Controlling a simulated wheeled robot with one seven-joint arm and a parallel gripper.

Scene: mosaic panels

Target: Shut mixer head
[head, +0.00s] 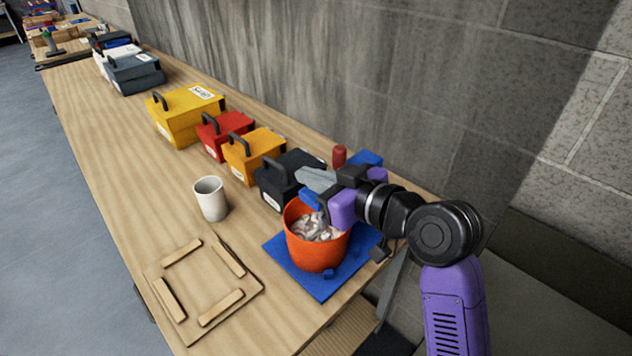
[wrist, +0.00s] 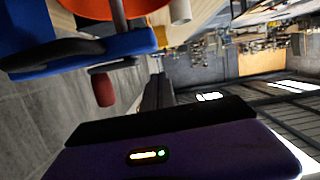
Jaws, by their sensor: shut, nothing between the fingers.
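The mixer has a blue base plate (head: 318,284) on the bench, with an orange bucket (head: 310,252) of pale, crumpled-looking pieces on it. Blue mixer parts (head: 368,158) and a red handle (head: 339,155) show behind my gripper (head: 343,207). In the wrist view a blue mixer arm (wrist: 80,52) carries the red handle (wrist: 103,88) and a grey shaft beside the orange bucket (wrist: 105,5). My gripper is shut and empty, close over the bucket's far right rim. It hides much of the mixer head, so I cannot tell its exact tilt or whether I touch it.
A pale cup (head: 210,199) and a square wooden frame (head: 203,287) lie left of the bucket. A black box (head: 287,178), an orange box (head: 252,155), a red box (head: 224,134) and a yellow box (head: 186,115) line the bench along the wall.

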